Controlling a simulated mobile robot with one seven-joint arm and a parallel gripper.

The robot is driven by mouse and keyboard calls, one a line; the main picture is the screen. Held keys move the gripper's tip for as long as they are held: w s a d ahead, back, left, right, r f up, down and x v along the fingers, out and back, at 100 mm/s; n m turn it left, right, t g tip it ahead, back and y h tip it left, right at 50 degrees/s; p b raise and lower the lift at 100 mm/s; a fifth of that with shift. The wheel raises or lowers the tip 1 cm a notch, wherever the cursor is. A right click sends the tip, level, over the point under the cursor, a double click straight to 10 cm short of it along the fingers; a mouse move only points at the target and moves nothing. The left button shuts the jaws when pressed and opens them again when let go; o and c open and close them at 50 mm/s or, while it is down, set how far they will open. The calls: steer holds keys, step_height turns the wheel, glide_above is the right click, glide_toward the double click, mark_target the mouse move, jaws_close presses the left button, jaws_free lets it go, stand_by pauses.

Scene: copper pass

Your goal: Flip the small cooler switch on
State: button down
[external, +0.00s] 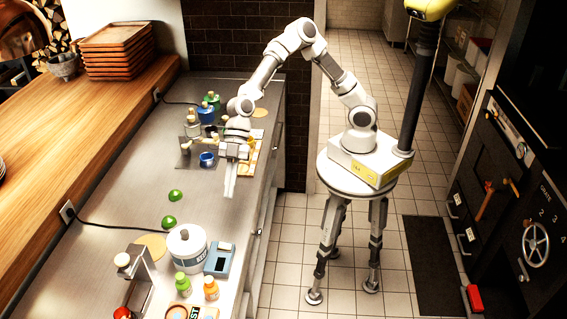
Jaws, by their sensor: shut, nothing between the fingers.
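My gripper (230,187) is shut and empty, pointing down above the right part of the steel counter (150,195). It is just in front of a group of bottles and jars. A white round lidded vessel (187,252) and a small blue-grey box with a dark face (219,260) stand on the near part of the counter, well away from my gripper. I cannot tell which thing is the small cooler, and no cooler switch can be made out at this size.
Two green halves (172,207) lie on the counter. Green and orange bottles (211,289) stand near the front beside a grey stand (137,268). The middle of the counter is mostly clear. A dark panel with a handwheel (535,244) is at right.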

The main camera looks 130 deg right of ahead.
steer(key=shift+s+a+r+n+t+h, duration=0.15)
steer(key=shift+s+a+n+t+h, duration=0.2)
steer(key=shift+s+n+t+h, duration=0.05)
glide_above(221, 247)
steer(key=s, duration=0.3)
steer(key=f, duration=0.4)
steer(key=d+f, duration=0.1)
steer(key=f, duration=0.2)
steer(key=shift+b, duration=0.35)
steer(key=f, duration=0.3)
steer(key=shift+w+d+f, duration=0.1)
steer(key=shift+w+d, duration=0.1)
steer(key=shift+w, duration=0.05)
steer(key=shift+f, duration=0.35)
steer(key=shift+d+f, duration=0.1)
